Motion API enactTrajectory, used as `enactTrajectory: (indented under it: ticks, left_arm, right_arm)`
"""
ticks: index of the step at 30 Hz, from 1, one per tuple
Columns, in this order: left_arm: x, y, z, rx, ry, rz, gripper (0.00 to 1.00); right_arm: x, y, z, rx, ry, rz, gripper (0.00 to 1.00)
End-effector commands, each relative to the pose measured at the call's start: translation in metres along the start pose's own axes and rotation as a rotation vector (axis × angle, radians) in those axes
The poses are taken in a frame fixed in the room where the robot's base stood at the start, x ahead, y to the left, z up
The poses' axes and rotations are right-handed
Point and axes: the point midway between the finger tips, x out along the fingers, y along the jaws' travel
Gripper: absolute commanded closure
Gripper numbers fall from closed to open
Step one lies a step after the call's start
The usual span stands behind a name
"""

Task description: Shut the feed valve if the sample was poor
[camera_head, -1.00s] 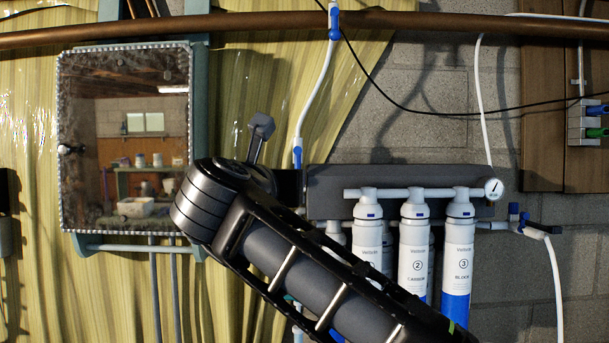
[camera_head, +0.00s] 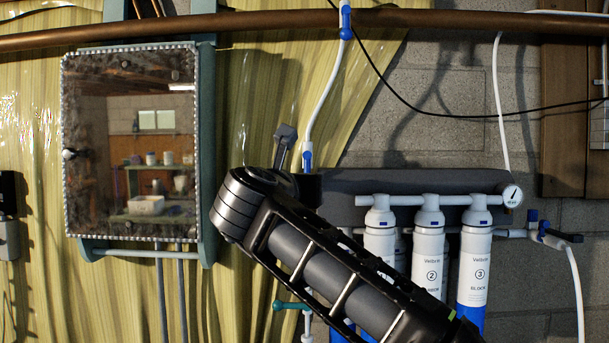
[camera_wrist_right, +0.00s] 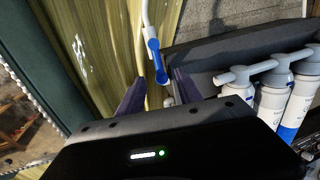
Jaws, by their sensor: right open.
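A white tube with a blue fitting (camera_head: 307,157) hangs in front of the curtain. Its lower end also shows in the right wrist view (camera_wrist_right: 157,62). A teal lever valve (camera_head: 290,305) sits below my arm, and a blue valve with a dark handle (camera_head: 545,232) stands right of the filters. I cannot tell which is the feed valve. My right gripper (camera_wrist_right: 158,90) is open and empty. In the wrist view its fingers flank the line to the blue fitting, which appears beyond the tips. No sample can be made out. My left gripper is not in view.
White filter cartridges (camera_head: 473,262) hang under a dark bracket (camera_head: 400,182) with a round gauge (camera_head: 511,196). A cabinet with a mirror-like front (camera_head: 150,115) is at left. A copper pipe (camera_head: 250,22) crosses above. My right arm hides part of the filters.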

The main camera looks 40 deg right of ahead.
Motion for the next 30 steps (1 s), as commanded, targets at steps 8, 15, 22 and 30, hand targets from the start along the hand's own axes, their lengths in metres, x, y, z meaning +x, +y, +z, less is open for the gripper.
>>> enactTrajectory:
  ticks: [8,15,22,30]
  left_arm:
    - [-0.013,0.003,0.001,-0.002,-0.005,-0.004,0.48]
    - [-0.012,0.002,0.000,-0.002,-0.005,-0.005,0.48]
    - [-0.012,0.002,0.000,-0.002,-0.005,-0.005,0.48]
    - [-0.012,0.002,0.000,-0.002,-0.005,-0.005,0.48]
  right_arm:
    - [0.031,0.000,0.001,0.001,0.000,-0.001,0.58]
    - [0.032,0.000,0.000,0.001,0.000,0.000,0.58]
    - [0.032,0.000,0.000,0.001,0.000,0.000,0.74]
    - [0.032,0.000,0.000,0.001,0.000,0.000,0.96]
